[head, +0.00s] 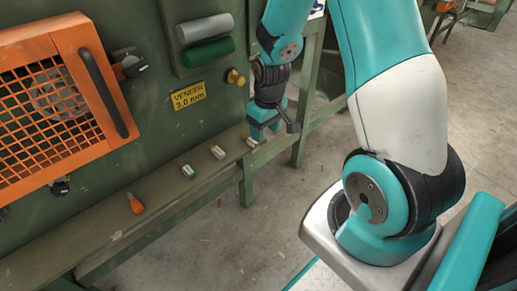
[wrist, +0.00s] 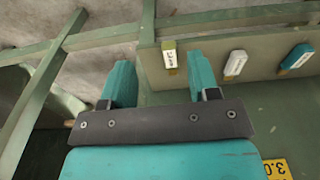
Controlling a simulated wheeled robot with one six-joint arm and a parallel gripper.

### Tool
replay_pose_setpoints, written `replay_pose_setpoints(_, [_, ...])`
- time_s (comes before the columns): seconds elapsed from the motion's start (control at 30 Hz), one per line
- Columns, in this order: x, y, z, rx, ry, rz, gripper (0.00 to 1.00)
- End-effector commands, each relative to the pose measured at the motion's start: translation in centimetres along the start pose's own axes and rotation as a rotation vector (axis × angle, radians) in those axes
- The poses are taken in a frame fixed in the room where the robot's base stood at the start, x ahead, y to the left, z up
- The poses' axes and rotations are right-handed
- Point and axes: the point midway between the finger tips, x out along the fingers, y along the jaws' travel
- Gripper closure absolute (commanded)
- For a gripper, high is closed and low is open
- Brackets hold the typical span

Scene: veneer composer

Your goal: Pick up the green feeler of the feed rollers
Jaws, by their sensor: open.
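Three small white feelers lie in a row on the ledge. The one nearest my gripper has a yellow-green end; this feeler (wrist: 169,56) is in the wrist view and partly shows in the head view (head: 250,141). A plain white feeler (wrist: 235,64) lies beside it, and a teal-marked feeler (wrist: 296,57) is farther right; they also show in the head view. My gripper (wrist: 160,68) is open and empty, pointing down at the ledge's right end. In the wrist view the yellow-green-ended feeler appears between the fingertips, nearer the right one. I cannot tell whether they touch.
The ledge (head: 163,194) runs along the green machine. A grey roller (head: 205,28) and a green roller (head: 208,52) sit above it, with a brass knob (head: 235,77) nearby. Green frame legs stand below; the floor is open.

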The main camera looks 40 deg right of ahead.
Motion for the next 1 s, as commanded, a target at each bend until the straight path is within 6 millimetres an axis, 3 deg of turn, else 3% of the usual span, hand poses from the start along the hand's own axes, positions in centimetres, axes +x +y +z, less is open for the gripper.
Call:
replay_pose_setpoints(0.03, [-0.6,-0.1,-2.0,-0.008,-0.004,0.005,0.45])
replay_pose_setpoints(0.1, [-2.4,-0.3,-3.6,-0.008,-0.029,0.006,0.45])
replay_pose_setpoints(0.2, [-4.5,-0.6,-4.9,-0.006,-0.059,0.004,0.45])
replay_pose_setpoints(0.33, [-5.8,-0.9,-5.5,-0.004,-0.079,0.003,0.45])
replay_pose_setpoints(0.43, [-4.9,-1.0,-5.4,-0.003,-0.086,0.001,0.45])
replay_pose_setpoints(0.7, [-0.2,-1.0,-4.9,-0.003,-0.086,0.001,0.45])
replay_pose_setpoints(1.0, [1.9,-0.9,-4.6,-0.002,-0.085,0.001,0.45])
